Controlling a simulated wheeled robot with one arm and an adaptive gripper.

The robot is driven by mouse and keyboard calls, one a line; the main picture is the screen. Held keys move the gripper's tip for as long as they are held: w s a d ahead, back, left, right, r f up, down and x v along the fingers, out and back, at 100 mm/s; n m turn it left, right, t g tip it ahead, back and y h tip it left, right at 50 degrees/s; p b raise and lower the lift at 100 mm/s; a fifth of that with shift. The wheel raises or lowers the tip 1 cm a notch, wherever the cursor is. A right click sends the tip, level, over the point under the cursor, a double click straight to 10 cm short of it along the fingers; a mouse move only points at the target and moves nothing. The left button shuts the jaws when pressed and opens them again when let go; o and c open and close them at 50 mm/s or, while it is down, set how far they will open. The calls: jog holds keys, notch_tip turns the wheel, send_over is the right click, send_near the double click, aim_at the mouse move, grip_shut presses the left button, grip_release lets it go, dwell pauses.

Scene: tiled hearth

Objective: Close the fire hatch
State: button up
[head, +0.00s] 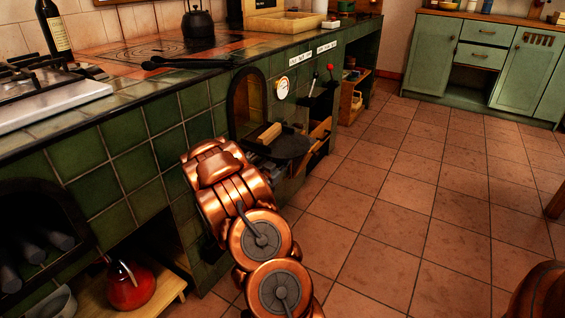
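The fire hatch opening is an arched hole (238,112) with a dark rim in the green tiled front of the hearth. A dark, rounded plate (290,148), which looks like the hatch door, sticks out low in front of it, so the opening stands uncovered. A light wooden bar (270,133), perhaps its handle, shows at the plate's left side. My gripper (262,149) is at the end of my copper arm, close beside the plate and just below the bar. My arm hides much of it; I cannot tell whether it touches either or how its fingers stand.
A round white gauge (282,88) and levers with red and black knobs (330,68) are right of the opening. Black tongs (190,62) lie along the counter edge above. A red kettle (130,285) stands low at left. The tiled floor (400,220) at right is clear.

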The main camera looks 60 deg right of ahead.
grip_shut()
jog(key=shift+a, duration=0.1)
jog(key=shift+r+p, duration=0.1)
jog(key=shift+p, duration=0.2)
